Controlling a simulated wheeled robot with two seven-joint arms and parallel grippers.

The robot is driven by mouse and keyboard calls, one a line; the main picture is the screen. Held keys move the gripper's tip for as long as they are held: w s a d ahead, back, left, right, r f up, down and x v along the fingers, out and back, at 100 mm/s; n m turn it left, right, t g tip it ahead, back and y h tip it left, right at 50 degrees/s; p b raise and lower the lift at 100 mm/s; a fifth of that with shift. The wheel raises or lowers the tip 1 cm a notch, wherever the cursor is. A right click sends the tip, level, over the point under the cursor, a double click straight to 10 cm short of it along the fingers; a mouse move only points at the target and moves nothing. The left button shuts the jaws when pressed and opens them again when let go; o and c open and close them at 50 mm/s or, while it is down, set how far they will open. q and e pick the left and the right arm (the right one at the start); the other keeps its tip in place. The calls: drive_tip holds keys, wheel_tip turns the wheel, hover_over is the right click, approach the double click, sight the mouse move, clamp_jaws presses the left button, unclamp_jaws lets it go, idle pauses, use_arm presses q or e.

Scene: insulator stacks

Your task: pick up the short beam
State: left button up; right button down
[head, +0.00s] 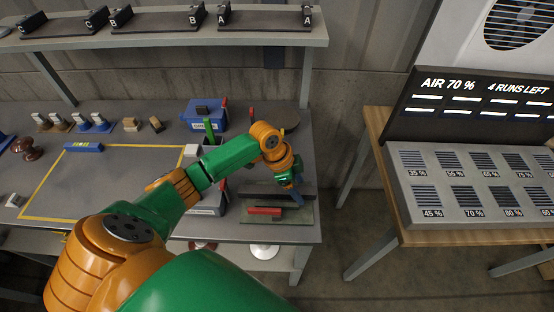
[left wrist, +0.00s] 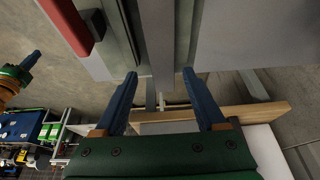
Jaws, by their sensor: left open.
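My left gripper (head: 297,191) is open over the right end of the work table, at the dark bar on a greenish tray. In the left wrist view its two blue fingers (left wrist: 160,73) stand apart, with a grey bar (left wrist: 158,40) running between them in the picture; I see no contact. A red bar (head: 264,211) lies in front of the dark grey bar (head: 262,195); it also shows at upper left in the left wrist view (left wrist: 68,25). I cannot tell which is the short beam. Part of my right gripper (left wrist: 31,61) seems to show there.
The tray (head: 270,220) lies near the table's front right edge. A blue box (head: 204,108) and several small parts stand further left. A shelf (head: 160,34) with lettered holders runs behind. A second table at right carries a panel (head: 475,205) of labelled grilles. A gap separates the tables.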

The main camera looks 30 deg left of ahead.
use_arm(q)
drive_tip(key=shift+w+d+f, duration=0.2)
drive_tip(key=shift+f, duration=0.35)
drive_tip(key=shift+w+f, duration=0.2)
drive_tip(key=shift+w, duration=0.1)
drive_tip(key=shift+s, duration=0.15)
drive_tip(key=shift+f, duration=0.2)
drive_tip(key=shift+c, duration=0.2)
clamp_jaws()
